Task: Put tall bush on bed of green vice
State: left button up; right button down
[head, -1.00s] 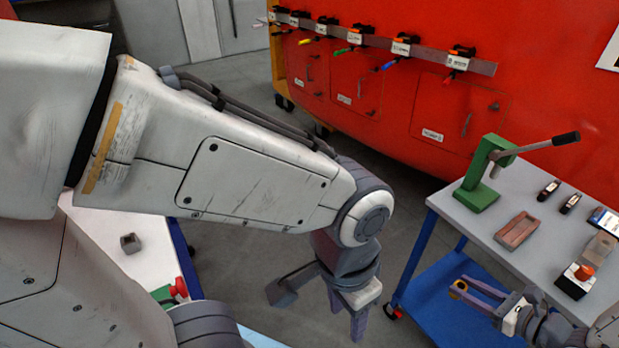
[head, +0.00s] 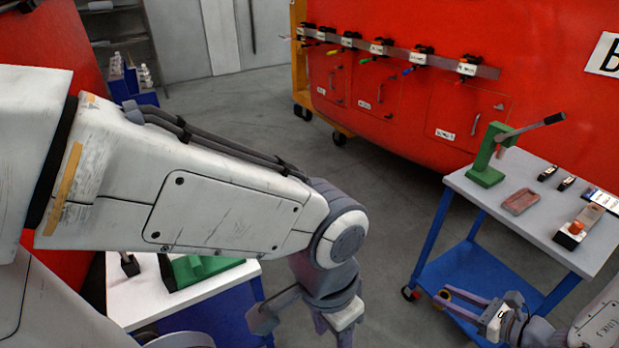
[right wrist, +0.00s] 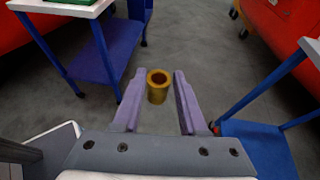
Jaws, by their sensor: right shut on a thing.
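A brass, hollow bush (right wrist: 157,92) is held upright between the purple fingers of my right gripper (right wrist: 159,90). In the head view the right gripper (head: 458,300) is at the lower right, in front of the blue cart, with the bush (head: 443,295) at its tips. A green vice (head: 200,269) stands on the white table at the lower left, partly hidden by my left arm. A green edge of it also shows at the upper left in the right wrist view (right wrist: 72,2). My left gripper (head: 335,326) points down, fingers apart, tips cut off by the frame.
The blue cart (head: 550,235) at right carries a green lever press (head: 488,165), a reddish tray (head: 520,201) and small boxes. A red nosecone (head: 400,115) with a tool rail stands behind. Grey floor lies open between cart and white table (head: 135,290).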

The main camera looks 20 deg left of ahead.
aim_at(182, 270)
jog(key=u, duration=1.65)
